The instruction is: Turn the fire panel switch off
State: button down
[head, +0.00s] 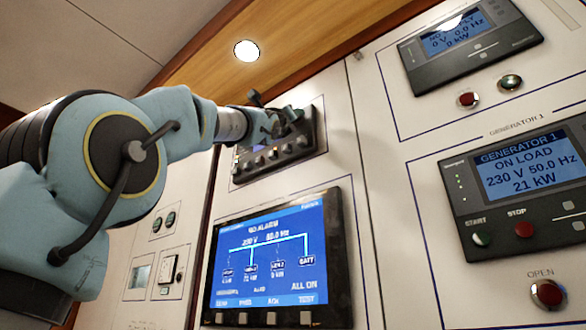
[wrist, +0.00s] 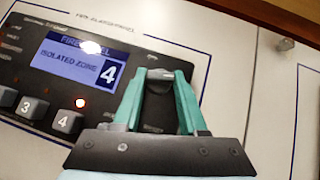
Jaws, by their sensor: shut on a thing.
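The fire panel (head: 243,176) is a dark unit with several grey buttons, high on the white wall in the head view. In the wrist view the fire panel (wrist: 25,62) has a blue screen (wrist: 75,64) reading "ISOLATED ZONE 4". My gripper (head: 287,119) reaches its upper right part. In the wrist view my gripper (wrist: 162,78) has teal fingers on either side of a dark switch knob (wrist: 160,74) and is shut on it.
A blue alarm screen (head: 268,255) is below the fire panel. Generator panels (head: 522,185) with push buttons are at right.

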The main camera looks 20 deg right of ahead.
jog(key=shift+s+d+f+n+y+b, duration=0.1)
jog(key=shift+s+d+n+y+b, duration=0.05)
jog(key=shift+n+y+b, duration=0.3)
jog(key=shift+n+t+y+b, duration=0.5)
jog(key=shift+n+t+y, duration=0.3)
jog(key=shift+n, duration=0.15)
jog(key=shift+n+t+y+b, duration=0.45)
jog(key=shift+n+y, duration=0.5)
jog(key=shift+n, duration=0.35)
jog(key=shift+r+n, duration=0.2)
jog(key=shift+n, duration=0.2)
jog(key=n+y+p, duration=0.1)
jog(key=n+y, duration=0.2)
jog(key=n+t+y+p, duration=0.1)
jog(key=shift+s+d+r+n+y+p, duration=0.1)
jog(key=shift+s+r+n+y+p, duration=0.1)
jog(key=shift+r+n+y+p, duration=0.15)
jog(key=n+g+y+p, duration=0.1)
jog(key=n+y+p, duration=0.1)
jog(key=n+p, duration=0.1)
jog(key=n+g+y+p, duration=0.1)
jog(key=n+y+p, duration=0.1)
jog(key=p, duration=0.3)
jog(key=n+g+y+p, duration=0.2)
jog(key=n+p, duration=0.2)
jog(key=shift+r+n, duration=0.25)
jog(key=shift+f, duration=0.15)
